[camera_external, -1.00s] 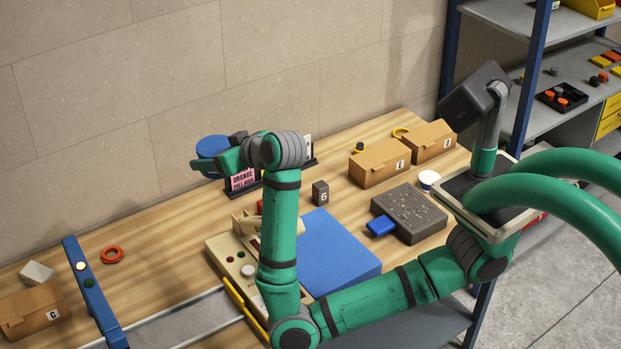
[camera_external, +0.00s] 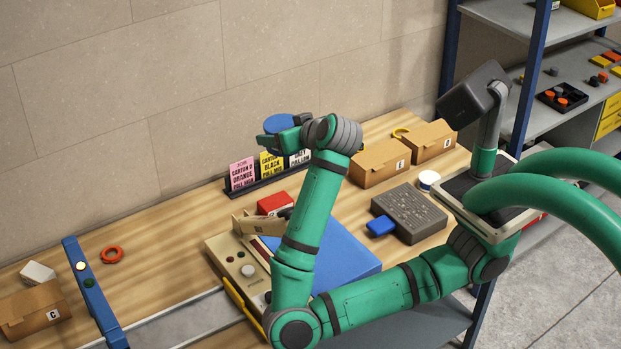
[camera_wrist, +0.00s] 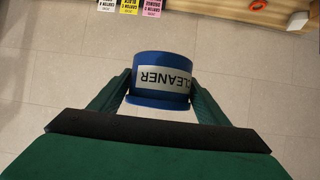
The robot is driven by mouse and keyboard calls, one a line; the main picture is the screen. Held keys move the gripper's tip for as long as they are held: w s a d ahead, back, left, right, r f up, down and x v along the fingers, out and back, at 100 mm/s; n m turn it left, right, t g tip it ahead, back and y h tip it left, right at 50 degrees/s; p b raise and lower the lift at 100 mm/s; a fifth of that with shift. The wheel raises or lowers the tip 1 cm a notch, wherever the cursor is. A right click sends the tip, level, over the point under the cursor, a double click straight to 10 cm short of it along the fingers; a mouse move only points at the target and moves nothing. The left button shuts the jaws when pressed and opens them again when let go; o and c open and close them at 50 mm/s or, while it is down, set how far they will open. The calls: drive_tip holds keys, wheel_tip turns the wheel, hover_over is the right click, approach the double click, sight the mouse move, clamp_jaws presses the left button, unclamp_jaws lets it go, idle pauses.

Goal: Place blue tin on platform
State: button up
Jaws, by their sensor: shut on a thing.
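The blue tin (camera_external: 279,122) with a white "CLEANER" label is held up in the air, above the card stand at the back of the bench. It also shows in the wrist view (camera_wrist: 160,97), between the two green fingers. My gripper (camera_external: 285,133) is shut on its sides. A flat blue slab (camera_external: 338,262) lies on the bench below and right of the gripper, partly hidden by my arm. A dark grey textured block (camera_external: 410,212) lies right of it. I cannot tell which of these is the platform.
The card stand (camera_external: 268,182) holds several coloured cards. Cardboard boxes (camera_external: 378,165) stand at the back right. An orange ring (camera_external: 112,254) lies at left, with bare bench between.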

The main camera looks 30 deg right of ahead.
drive_tip(key=w+d+f+m+g+h, duration=0.1)
drive_tip(key=d+f+m+h, duration=0.2)
drive_tip(key=d+f, duration=0.65)
drive_tip(key=w+d+f+m+h, duration=0.2)
drive_tip(key=d+f, duration=0.7)
drive_tip(key=f, duration=0.2)
drive_tip(key=shift+m+g+h, duration=0.4)
drive_tip(key=shift+m+h, duration=0.1)
drive_tip(key=shift+h, duration=0.1)
drive_tip(key=a+f, duration=0.3)
drive_tip(key=f, duration=0.1)
drive_tip(key=s+a+f, duration=0.1)
drive_tip(key=a+f, duration=0.2)
drive_tip(key=f, duration=0.2)
drive_tip(key=s+a+f, duration=0.1)
drive_tip(key=a+f, duration=0.2)
drive_tip(key=f, duration=0.1)
drive_tip(key=shift+f, duration=0.3)
drive_tip(key=shift+a+f, duration=0.15)
drive_tip(key=shift+f, duration=1.45)
drive_tip(key=shift+f, duration=0.2)
drive_tip(key=o, duration=1.6)
drive_tip(key=shift+c, duration=0.2)
